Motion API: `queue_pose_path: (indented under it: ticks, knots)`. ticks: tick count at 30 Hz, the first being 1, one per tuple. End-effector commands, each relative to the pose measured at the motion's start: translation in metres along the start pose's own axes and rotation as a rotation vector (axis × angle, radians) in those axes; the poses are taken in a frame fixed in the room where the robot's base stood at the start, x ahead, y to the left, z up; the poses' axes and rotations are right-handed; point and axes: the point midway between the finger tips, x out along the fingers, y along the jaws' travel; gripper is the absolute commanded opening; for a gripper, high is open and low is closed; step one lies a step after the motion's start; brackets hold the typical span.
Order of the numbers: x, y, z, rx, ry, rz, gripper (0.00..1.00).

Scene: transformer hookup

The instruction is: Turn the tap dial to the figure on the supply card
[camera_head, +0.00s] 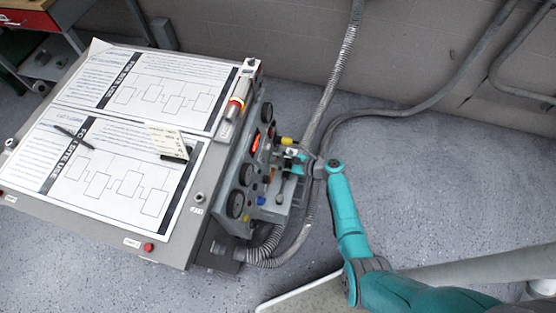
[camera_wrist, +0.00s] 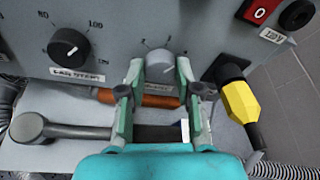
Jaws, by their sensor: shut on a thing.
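The tap dial (camera_wrist: 160,60) is a grey round knob on the front panel in the wrist view, with small figures above it that are too blurred to read surely. My gripper (camera_wrist: 161,72) has its two green fingers closed on the dial's left and right sides. In the head view my gripper (camera_head: 296,160) is at the panel on the box's right side, and the dial cannot be made out there. A small cream card (camera_head: 172,143), probably the supply card, stands tilted on the box top; its writing is too small to read.
A black knob (camera_wrist: 70,43) with a printed scale sits left of the dial. A red switch (camera_wrist: 258,11) is at upper right, and a yellow plug (camera_wrist: 240,100) is close to my right finger. A grey-and-black handle (camera_wrist: 60,130) lies below. Hoses (camera_head: 311,190) run beside the box (camera_head: 185,225).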

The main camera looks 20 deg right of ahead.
Motion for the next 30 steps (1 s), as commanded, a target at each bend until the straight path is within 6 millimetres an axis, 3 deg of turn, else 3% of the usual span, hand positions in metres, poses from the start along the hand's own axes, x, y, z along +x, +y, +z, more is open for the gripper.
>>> queue_pose_path:
  ticks: [30]
  knots:
    - [0.0004,-0.0034,0.0004,0.913,0.061,0.173,0.0]
